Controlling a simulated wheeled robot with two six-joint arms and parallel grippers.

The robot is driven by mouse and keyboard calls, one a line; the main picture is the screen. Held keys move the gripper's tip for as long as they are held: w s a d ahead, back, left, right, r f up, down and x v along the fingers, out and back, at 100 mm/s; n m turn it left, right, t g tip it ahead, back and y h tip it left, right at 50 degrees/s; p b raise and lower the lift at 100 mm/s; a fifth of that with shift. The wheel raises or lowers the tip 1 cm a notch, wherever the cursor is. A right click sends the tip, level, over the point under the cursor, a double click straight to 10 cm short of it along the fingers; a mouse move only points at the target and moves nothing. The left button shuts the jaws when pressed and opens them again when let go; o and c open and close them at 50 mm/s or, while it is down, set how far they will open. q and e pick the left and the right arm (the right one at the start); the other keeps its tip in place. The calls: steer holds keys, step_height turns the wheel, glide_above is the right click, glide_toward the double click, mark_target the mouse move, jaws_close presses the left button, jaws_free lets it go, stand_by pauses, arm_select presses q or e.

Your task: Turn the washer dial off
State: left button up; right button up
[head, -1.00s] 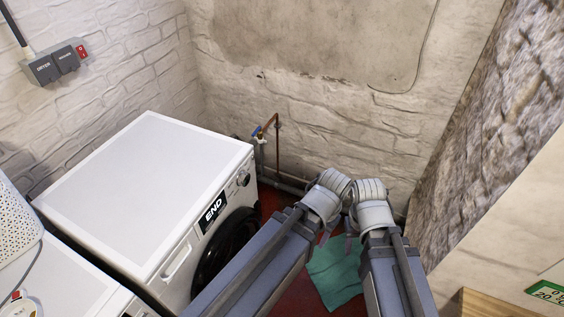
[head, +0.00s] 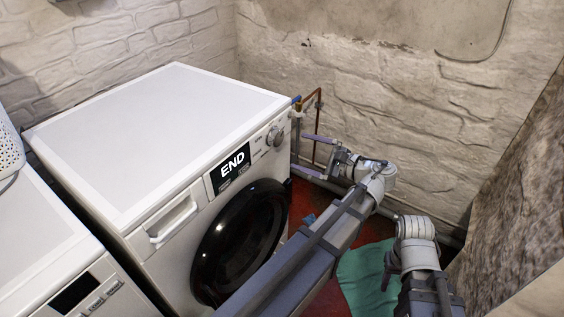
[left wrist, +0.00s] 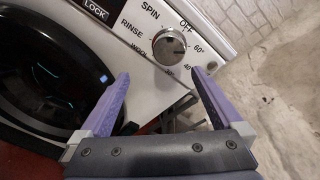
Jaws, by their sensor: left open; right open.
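The white washer (head: 165,107) stands at the left, its display (head: 232,167) reading END. Its round silver dial (head: 273,137) sits at the right end of the front panel. In the left wrist view the dial (left wrist: 169,46) has OFF at its upper right, with SPIN, RINSE and temperature labels around it. I cannot clearly tell which label it points to. My left gripper (head: 298,151) is open, its purple fingers pointing at the panel; in the left wrist view its fingertips (left wrist: 159,73) are spread wide, just below the dial. My right gripper (head: 387,272) is low at the right, partly hidden.
A copper pipe (head: 309,105) with a tap runs by the back wall, close behind my left gripper. The washer's round black door (head: 240,243) is below the panel. A green cloth (head: 366,275) lies on the red floor. A second white machine (head: 40,235) stands at the left.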

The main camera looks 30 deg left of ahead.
mark_target(280, 139)
arm_select(q)
steer(key=shift+m+y, duration=0.4)
steer(key=shift+y, duration=0.5)
steer(key=shift+w+a+b, duration=0.25)
steer(key=shift+a+b, duration=0.05)
steer(key=shift+a, duration=1.15)
steer(key=shift+w+a+b, duration=0.25)
steer(key=shift+a, duration=1.15)
steer(key=shift+w+a+b, duration=0.25)
steer(key=shift+a+b, duration=0.05)
steer(key=shift+a, duration=1.15)
arm_select(e)
steer(key=shift+f, duration=1.6)
arm_select(q)
steer(key=c, duration=1.3)
steer(key=shift+c, duration=0.2)
steer(key=shift+n, duration=0.3)
